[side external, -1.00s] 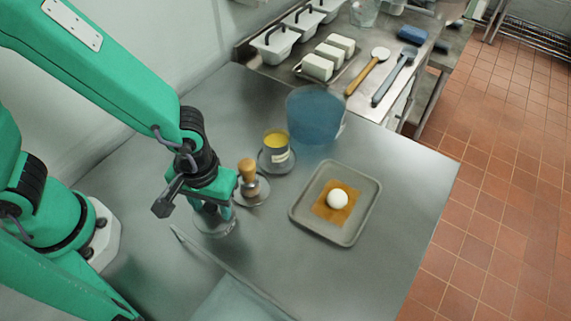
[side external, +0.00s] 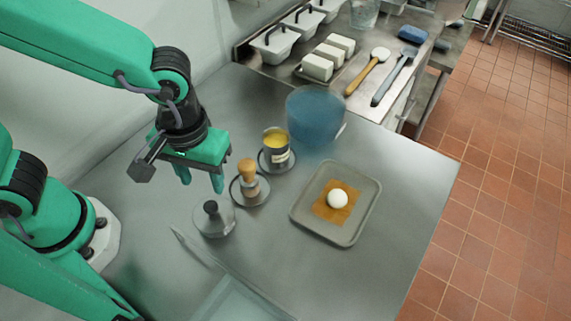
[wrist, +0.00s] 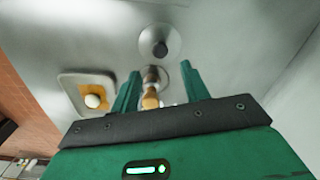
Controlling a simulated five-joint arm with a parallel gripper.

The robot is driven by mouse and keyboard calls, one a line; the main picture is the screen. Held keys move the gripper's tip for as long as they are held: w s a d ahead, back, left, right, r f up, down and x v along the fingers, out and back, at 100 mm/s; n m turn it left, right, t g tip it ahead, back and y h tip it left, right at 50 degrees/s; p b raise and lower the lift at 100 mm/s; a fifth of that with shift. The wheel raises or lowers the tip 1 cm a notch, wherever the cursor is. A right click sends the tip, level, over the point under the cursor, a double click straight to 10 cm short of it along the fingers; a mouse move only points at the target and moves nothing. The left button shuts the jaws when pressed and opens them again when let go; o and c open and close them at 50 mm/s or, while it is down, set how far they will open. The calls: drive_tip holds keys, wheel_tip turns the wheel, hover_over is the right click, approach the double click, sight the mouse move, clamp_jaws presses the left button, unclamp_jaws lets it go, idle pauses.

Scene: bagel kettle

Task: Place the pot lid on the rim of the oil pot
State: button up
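The pot lid (side external: 222,226), a grey disc with a dark knob, lies flat on the steel table. It also shows at the top centre of the wrist view (wrist: 156,52). The oil pot (side external: 277,158), a small metal pot with yellow contents and a pale label, stands open in a dark saucer, behind and right of the lid. In the wrist view it is mostly hidden by my gripper. My gripper (side external: 201,184) hangs above the table, behind the lid and clear of it. Its two fingers are apart with nothing held between them, as the wrist view shows (wrist: 161,80).
A wooden-handled tool (side external: 248,174) stands upright on a round base between lid and oil pot. A blue tub (side external: 314,115) stands behind the pot. A grey tray (side external: 361,217) holds a white ball on an orange sheet. A pale translucent sheet or bin (side external: 240,300) is at the front.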

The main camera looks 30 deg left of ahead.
drive_tip(key=shift+r, duration=1.8)
drive_tip(key=w+a+r+m+t, duration=0.1)
drive_tip(key=a+r+m+t, duration=0.1)
drive_tip(key=a, duration=0.7)
drive_tip(key=a+r+m+t, duration=0.1)
drive_tip(key=a+r+t, duration=0.2)
drive_tip(key=a+r, duration=0.3)
drive_tip(key=shift+w+a+r+m+t, duration=0.15)
drive_tip(key=shift+w+a+m+t, duration=0.25)
drive_tip(key=shift+a, duration=1.9)
